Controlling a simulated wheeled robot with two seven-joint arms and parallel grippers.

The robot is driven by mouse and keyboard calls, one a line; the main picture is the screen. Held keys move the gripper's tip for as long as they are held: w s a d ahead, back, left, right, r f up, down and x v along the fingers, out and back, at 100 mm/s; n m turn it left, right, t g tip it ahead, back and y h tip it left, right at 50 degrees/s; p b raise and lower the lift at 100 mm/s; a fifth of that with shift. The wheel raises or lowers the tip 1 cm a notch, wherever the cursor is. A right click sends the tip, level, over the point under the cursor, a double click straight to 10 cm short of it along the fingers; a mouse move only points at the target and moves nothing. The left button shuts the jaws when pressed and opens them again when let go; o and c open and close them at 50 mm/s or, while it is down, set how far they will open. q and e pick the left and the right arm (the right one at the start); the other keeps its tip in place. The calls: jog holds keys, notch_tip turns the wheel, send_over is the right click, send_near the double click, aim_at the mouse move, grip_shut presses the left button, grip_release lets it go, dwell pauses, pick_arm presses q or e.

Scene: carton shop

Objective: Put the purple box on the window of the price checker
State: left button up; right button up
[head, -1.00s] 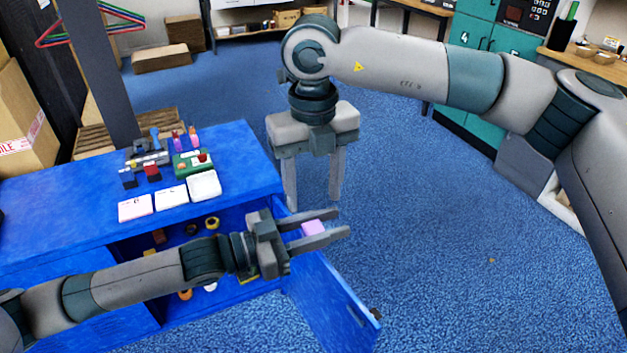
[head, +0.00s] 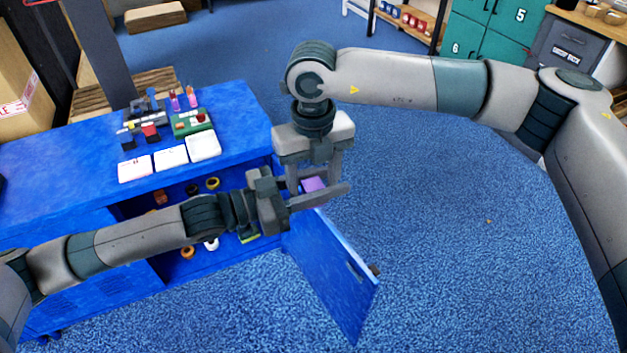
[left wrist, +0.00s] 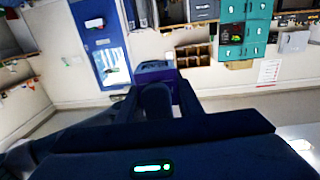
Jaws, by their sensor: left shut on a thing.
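The purple box (head: 314,185) is held between the fingers of my left gripper (head: 318,190), above the open cabinet door. My right gripper (head: 314,168) points down from above, right at the box. Its two fingers are apart, one toward each side of the box. I cannot tell whether they touch it. In the left wrist view my dark gripper fills the bottom, and the box is hard to make out. I cannot say for certain which device is the price checker; a grey device (head: 143,112) and a green one (head: 190,122) stand on the blue cabinet.
The blue cabinet (head: 60,205) has three white cards (head: 171,157) on top and small rolls on its inside shelves. Its door (head: 335,275) stands open into the room. Cartons (head: 20,95) stand at left. Blue floor (head: 450,220) is free at right.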

jog(key=c, duration=1.2)
pick_arm(q)
jog(key=o, duration=1.1)
jog(key=shift+o, duration=0.2)
jog(key=shift+a, duration=0.1)
jog(key=v, duration=1.2)
jog(key=shift+w+f, duration=0.15)
